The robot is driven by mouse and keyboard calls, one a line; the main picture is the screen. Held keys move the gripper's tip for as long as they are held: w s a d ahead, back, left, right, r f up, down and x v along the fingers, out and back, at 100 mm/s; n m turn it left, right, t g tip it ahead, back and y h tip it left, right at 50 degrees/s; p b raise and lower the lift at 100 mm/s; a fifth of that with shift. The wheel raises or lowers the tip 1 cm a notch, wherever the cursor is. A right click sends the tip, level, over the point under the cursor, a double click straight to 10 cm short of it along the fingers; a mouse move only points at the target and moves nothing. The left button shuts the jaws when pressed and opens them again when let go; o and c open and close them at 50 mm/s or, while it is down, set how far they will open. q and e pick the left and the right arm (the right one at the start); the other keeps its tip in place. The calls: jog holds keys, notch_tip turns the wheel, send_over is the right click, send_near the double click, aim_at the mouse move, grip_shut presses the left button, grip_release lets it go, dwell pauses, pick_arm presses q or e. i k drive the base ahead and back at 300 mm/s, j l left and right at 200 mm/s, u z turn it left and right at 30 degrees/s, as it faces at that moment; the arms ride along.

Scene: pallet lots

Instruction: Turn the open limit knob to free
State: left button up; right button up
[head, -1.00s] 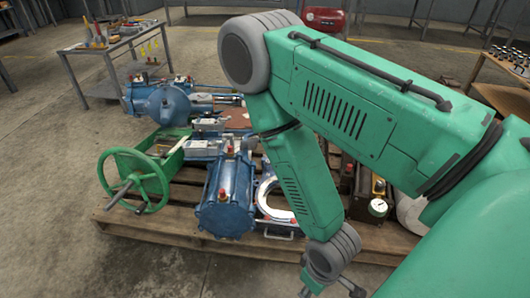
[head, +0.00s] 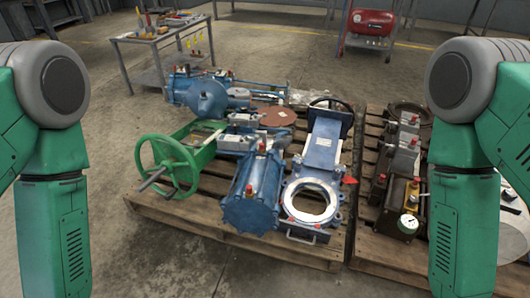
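I cannot tell which part is the open limit knob, and no label is readable. Several small red knobs or caps show on the equipment: one on top of the blue cylinder (head: 250,197) and one on its side, with others on the grey units behind. A red pointed piece (head: 349,180) sits at the right side of the blue gate valve (head: 321,150). My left arm comes down the left edge and my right arm down the right edge. Both grippers are below the picture and out of view.
The equipment stands on a wooden pallet (head: 225,238). A green handwheel (head: 168,165) sticks out at its left. A second pallet (head: 385,258) at right carries brown units and a pressure gauge (head: 409,222). A tool table (head: 165,31) and red compressor (head: 371,22) stand behind. Floor is clear in front.

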aim_at(234, 126)
jog(key=i+j+z, duration=0.2)
jog(key=i+z, duration=0.25)
jog(key=i+j+z, duration=0.2)
jog(key=z, duration=0.2)
jog(key=i+j+z, duration=0.25)
jog(key=j+z, duration=0.2)
